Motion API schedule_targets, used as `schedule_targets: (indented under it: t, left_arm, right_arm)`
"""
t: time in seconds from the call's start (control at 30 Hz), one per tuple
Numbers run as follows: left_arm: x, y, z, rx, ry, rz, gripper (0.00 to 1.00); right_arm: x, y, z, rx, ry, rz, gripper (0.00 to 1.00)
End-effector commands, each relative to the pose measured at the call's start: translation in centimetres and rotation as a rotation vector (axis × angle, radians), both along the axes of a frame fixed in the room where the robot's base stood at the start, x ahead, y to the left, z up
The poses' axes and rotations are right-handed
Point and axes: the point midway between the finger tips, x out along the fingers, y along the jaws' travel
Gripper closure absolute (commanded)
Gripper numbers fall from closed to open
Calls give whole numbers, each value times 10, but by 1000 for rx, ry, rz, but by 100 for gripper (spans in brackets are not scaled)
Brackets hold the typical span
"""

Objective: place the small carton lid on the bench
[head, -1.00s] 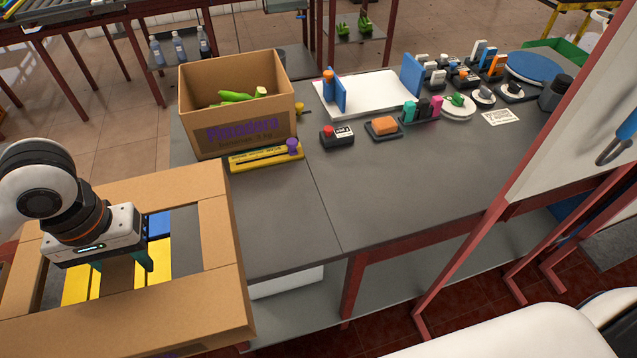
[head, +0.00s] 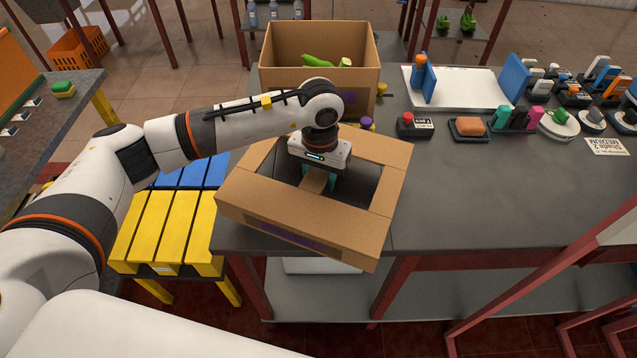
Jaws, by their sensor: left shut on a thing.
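The carton lid (head: 384,192) is a brown cardboard frame with open gaps and a narrow middle strip. It is over the front left part of the grey bench (head: 470,200), in front of the open carton (head: 320,40). Its front left corner reaches past the bench edge. I cannot tell whether it touches the bench or hangs just above it. My left gripper (head: 318,181) points down and is shut on the lid's middle strip. My right gripper is not in view.
The open carton holds green vegetables. A red-topped device (head: 414,125), an orange block on a dark tray (head: 469,127) and a white board (head: 460,88) stand to the right. The middle of the bench is clear. A yellow and blue slatted stand (head: 165,230) is at the left.

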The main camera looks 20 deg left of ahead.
Motion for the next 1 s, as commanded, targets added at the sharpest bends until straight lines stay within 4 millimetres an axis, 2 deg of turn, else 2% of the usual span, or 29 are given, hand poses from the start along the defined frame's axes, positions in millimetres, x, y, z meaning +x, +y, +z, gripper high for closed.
schedule_targets:
  t: [0.27, 0.63, 0.67, 0.7, 0.8, 1.0]
  left_arm:
    - [0, 0, -32, 0, 1, 1, 93]
    - [0, 0, -38, 0, -2, 0, 93]
    - [0, 0, -38, 1, 0, 0, 58]
    - [0, 0, -37, 1, 0, 1, 51]
    - [0, 0, -37, 1, 0, 1, 38]
    - [0, 0, -37, 0, 0, 1, 38]
  right_arm:
    - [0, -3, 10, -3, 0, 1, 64]
    - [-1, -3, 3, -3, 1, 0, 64]
    - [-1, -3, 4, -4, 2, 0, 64]
    - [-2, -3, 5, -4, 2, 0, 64]
    - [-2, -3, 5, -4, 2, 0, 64]
    - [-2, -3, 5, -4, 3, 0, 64]
